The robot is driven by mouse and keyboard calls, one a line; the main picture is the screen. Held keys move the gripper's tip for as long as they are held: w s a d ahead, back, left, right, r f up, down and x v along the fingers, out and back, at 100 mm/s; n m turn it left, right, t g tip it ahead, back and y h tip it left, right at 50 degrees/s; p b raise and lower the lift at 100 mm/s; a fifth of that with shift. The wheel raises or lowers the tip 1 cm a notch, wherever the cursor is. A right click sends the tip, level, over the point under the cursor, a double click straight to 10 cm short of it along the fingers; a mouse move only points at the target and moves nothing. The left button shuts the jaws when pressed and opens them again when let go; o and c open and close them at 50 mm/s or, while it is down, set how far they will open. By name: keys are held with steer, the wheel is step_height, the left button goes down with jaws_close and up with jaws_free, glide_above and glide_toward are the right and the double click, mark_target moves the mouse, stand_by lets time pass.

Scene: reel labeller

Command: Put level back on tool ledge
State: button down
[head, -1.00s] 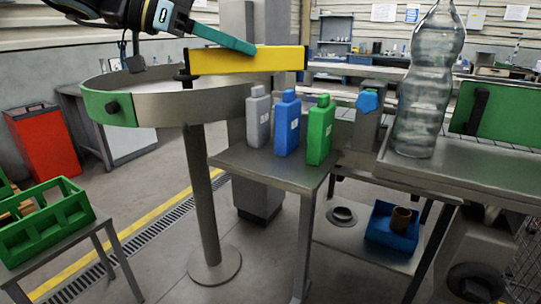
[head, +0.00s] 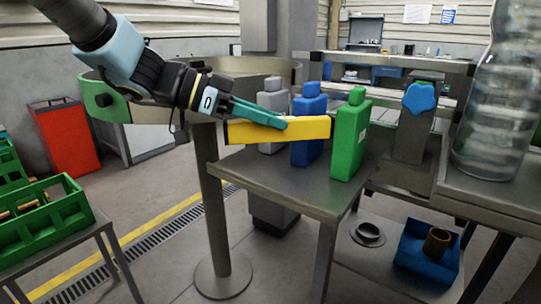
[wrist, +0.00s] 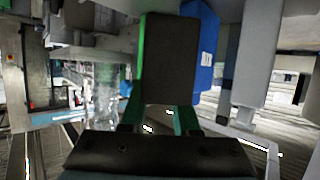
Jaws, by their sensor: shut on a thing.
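The level is a yellow bar (head: 305,128) with dark ends, held roughly horizontal in the head view. My gripper (head: 284,124) has teal fingers and is shut on the level near its middle. The level is in front of the grey and blue bottles and hides part of them; its right end is by the green bottle. In the wrist view a dark face of the level (wrist: 168,60) is between the fingers (wrist: 160,118). I cannot tell which surface is the tool ledge.
Grey (head: 275,103), blue (head: 307,140) and green (head: 350,140) bottles stand on a small metal table (head: 290,195). A large clear bottle (head: 495,110) stands on the right bench. A blue tray (head: 425,262) is below; green crates (head: 45,225) are at left.

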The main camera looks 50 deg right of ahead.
step_height(320, 180, down, 7)
steer(key=shift+f, duration=0.1)
steer(key=c, duration=0.6)
jaws_free()
steer(key=shift+c, duration=0.2)
steer(key=b+v, duration=0.1)
steer(key=v, duration=1.1)
